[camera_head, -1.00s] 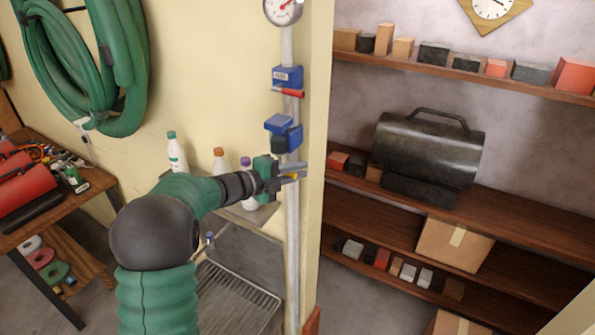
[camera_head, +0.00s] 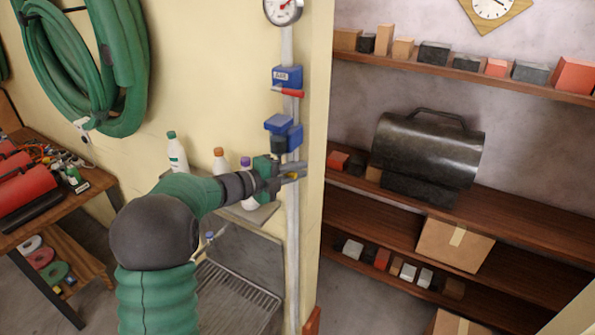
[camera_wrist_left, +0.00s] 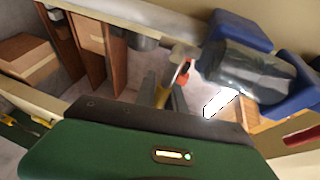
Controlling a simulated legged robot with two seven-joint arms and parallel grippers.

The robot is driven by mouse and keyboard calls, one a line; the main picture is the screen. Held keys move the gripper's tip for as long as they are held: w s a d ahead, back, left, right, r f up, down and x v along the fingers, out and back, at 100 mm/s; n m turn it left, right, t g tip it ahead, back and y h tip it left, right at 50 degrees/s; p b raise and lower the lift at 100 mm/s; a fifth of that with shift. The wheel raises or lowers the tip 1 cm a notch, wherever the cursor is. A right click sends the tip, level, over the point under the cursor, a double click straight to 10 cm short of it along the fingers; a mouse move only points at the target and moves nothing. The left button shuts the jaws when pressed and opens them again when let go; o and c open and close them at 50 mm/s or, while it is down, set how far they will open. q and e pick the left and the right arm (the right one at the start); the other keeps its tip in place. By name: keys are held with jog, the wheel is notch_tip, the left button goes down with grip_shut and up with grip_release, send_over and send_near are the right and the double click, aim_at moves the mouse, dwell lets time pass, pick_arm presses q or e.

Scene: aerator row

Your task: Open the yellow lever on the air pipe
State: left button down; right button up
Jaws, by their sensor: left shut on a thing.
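My left gripper (camera_head: 292,173) is at the grey vertical air pipe (camera_head: 292,230), just below the blue units. It also shows in the left wrist view (camera_wrist_left: 164,98), where its two fingers close on the yellow lever (camera_wrist_left: 161,95). The lever lies between the fingers, with a small red and white part (camera_wrist_left: 182,73) just beyond it. In the head view the fingers mostly hide the lever. My right gripper is in neither view.
A blue unit with a red handle (camera_head: 287,92) and a blue and black unit (camera_head: 283,135) sit on the pipe above my gripper. A pressure gauge (camera_head: 283,10) is at the top. Bottles (camera_head: 176,152) stand left on a ledge. Shelves (camera_head: 520,215) are at the right.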

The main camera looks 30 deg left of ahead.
pick_arm(q)
jog(key=shift+a+f, duration=0.1)
jog(key=shift+f, duration=0.15)
jog(key=a+f+m+g+y+b, duration=0.1)
jog(key=a+f+m+y+b, duration=0.4)
jog(key=m+y+b, duration=0.3)
jog(key=shift+a+m+g+y+b, duration=0.5)
jog(key=shift+m+b, duration=1.5)
jog(key=shift+b, duration=1.85)
jog(key=shift+a, duration=0.15)
jog(key=c, duration=1.4)
grip_release()
jog(key=shift+t, duration=0.3)
